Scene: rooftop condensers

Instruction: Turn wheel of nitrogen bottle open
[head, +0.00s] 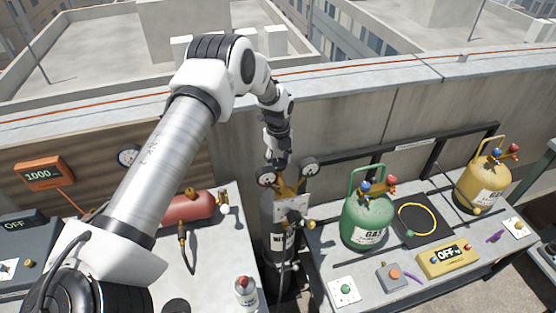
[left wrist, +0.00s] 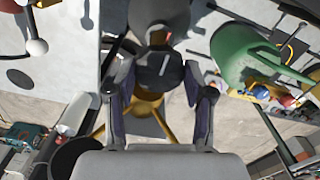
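The nitrogen bottle (head: 281,238) is a dark grey cylinder with a partly hidden "NIT" label, upright between two tables. A brass regulator (head: 290,187) with two round gauges sits at its top. My left gripper (head: 279,158) points down just above the regulator. In the left wrist view its two fingers stand apart on either side of a dark faceted knob-like part (left wrist: 158,70), which may be the wheel. Brass parts (left wrist: 150,106) show between the fingers. I see no clear contact, and the wheel is hidden behind the gripper in the head view. My right gripper is not in view.
A red cylinder (head: 188,208) lies on the left table. A green gas bottle (head: 367,222) stands close by on the right table, with a yellow one (head: 481,188) farther right. A concrete parapet (head: 350,112) runs behind. A hose hangs in front of the nitrogen bottle.

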